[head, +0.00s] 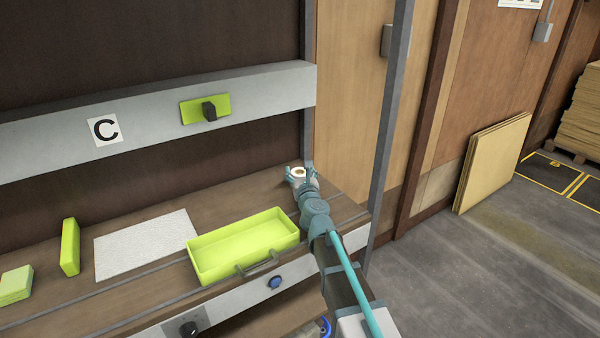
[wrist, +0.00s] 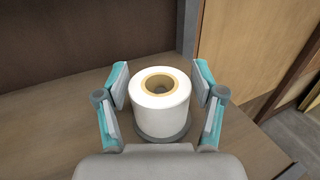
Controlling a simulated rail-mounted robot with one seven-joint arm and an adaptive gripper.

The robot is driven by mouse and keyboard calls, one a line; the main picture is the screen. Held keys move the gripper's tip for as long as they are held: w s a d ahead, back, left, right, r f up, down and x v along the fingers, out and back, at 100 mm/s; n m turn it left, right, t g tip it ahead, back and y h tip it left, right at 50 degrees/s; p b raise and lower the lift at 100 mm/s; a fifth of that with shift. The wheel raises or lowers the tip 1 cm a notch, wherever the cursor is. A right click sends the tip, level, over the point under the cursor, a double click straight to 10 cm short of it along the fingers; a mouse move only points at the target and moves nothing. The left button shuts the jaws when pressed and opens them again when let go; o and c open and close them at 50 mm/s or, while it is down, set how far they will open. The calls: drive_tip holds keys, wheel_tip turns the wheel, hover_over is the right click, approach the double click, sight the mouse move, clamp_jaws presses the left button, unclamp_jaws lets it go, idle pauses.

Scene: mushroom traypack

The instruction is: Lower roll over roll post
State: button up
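A white roll (wrist: 160,115) with a tan core stands upright in the wrist view, on a round dark grey base (wrist: 160,137) on the brown bench. The roll also shows small in the head view (head: 298,172), near the bench's right end. My gripper (wrist: 160,75) is open, with one finger on each side of the roll and a visible gap to it on both sides. In the head view my gripper (head: 302,174) is at the roll. The core's opening is dark inside, and I cannot tell whether a post stands in it.
A lime-green tray (head: 245,245) with a handle lies left of my arm, empty. Further left are a white textured sheet (head: 146,244) and green blocks (head: 70,246). A grey upright post (head: 388,120) stands at the bench's right end. A grey rail (head: 270,95) runs behind.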

drive_tip(key=shift+o, duration=1.2)
